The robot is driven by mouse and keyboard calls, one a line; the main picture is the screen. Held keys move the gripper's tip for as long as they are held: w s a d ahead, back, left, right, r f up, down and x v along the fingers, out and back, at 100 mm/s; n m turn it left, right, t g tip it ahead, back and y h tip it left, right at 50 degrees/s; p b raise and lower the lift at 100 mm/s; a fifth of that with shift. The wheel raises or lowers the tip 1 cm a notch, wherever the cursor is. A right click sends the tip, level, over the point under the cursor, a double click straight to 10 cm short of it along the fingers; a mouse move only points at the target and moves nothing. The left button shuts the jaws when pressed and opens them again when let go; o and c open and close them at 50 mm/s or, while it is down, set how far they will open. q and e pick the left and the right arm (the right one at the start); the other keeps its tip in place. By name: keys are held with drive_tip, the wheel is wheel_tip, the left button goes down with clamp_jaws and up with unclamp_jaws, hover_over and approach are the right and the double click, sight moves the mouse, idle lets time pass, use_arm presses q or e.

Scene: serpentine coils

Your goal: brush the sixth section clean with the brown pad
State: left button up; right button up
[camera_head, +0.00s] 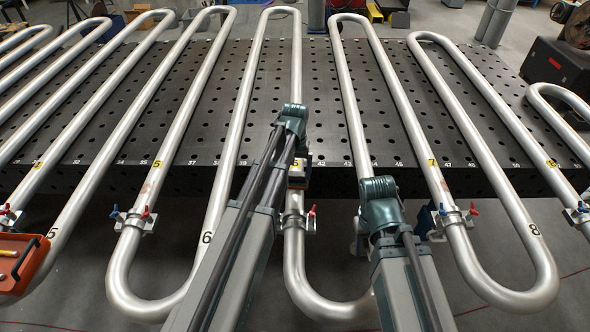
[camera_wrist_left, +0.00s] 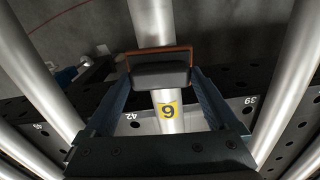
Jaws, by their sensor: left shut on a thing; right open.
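The sixth section (camera_head: 296,60) is a steel pipe run with a yellow number label (camera_wrist_left: 168,110), upside down in the left wrist view. My left gripper (camera_head: 299,176) is shut on the brown pad (camera_head: 297,184), a dark block with a brown edge. The pad also shows in the left wrist view (camera_wrist_left: 161,74), across the pipe beside the label. It hides the pipe beneath, and I cannot tell whether it touches.
A clamp with a red-handled valve (camera_head: 311,213) sits on the pipe just below the pad. Neighbouring pipe runs stand close on both sides. A black perforated table (camera_head: 325,110) lies behind. An orange tray (camera_head: 38,262) is at the far left.

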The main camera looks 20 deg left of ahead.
use_arm(q)
drive_tip(key=shift+s, duration=0.15)
drive_tip(key=shift+s+d, duration=0.2)
drive_tip(key=shift+s, duration=0.5)
drive_tip(key=shift+s, duration=0.15)
drive_tip(key=shift+s+d+f, duration=0.1)
drive_tip(key=shift+s+d, duration=0.1)
drive_tip(key=shift+s, duration=0.35)
drive_tip(key=shift+s, duration=0.1)
drive_tip(key=shift+s+d, duration=0.25)
drive_tip(key=shift+s, duration=0.4)
